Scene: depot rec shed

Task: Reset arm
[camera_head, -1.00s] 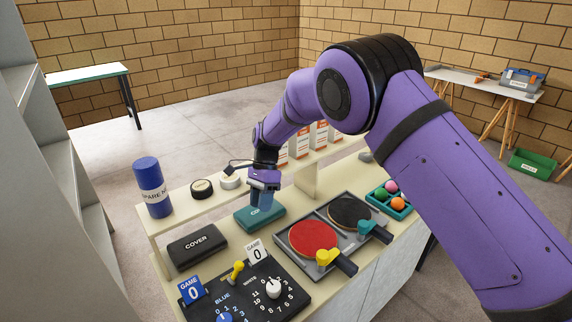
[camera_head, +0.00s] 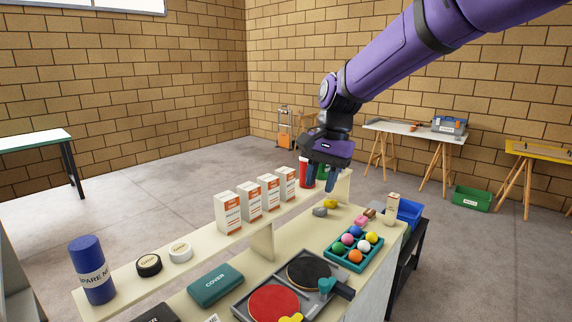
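My purple arm reaches in from the top right of the head view. My gripper (camera_head: 322,180) points down above the far right end of the bench, near a red can (camera_head: 307,172) on the raised shelf. Two finger shapes show below its purple body, but the gap between them is too small to judge. No object shows clearly in it. Part of the red can is hidden behind the gripper.
The bench holds a teal cover case (camera_head: 215,285), a paddle tray with a red paddle (camera_head: 274,303) and a black paddle (camera_head: 308,270), and a teal ball tray (camera_head: 329,253). White-orange boxes (camera_head: 250,200) and a blue bottle (camera_head: 92,270) stand on the shelf (camera_head: 120,292).

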